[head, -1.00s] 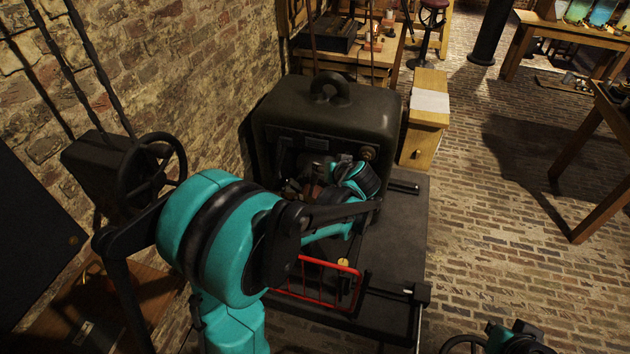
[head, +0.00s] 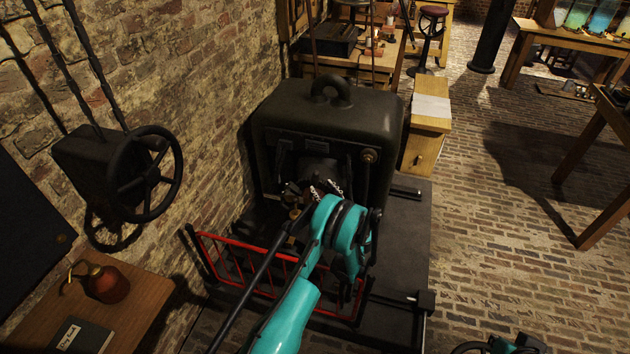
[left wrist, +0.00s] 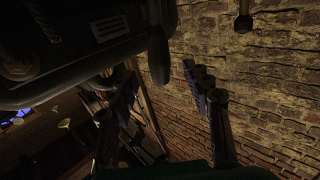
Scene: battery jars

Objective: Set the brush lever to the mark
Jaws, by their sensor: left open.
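The dark dynamo-like machine (head: 375,130) stands by the brick wall, with its open front facing me. I cannot pick out the brush lever or its mark for certain; my left arm covers much of that front. My left gripper (head: 305,196) is low in front of the opening, partly hidden by its teal wrist. In the left wrist view its two dark fingers (left wrist: 155,105) stand wide apart with nothing between them. Part of my right arm shows at the lower right.
A red guard rail (head: 222,240) runs in front of the machine. A black handwheel (head: 150,172) is on the wall at left. A wooden table (head: 140,292) holds a red-brown oil can (head: 104,284). The brick floor at right is open.

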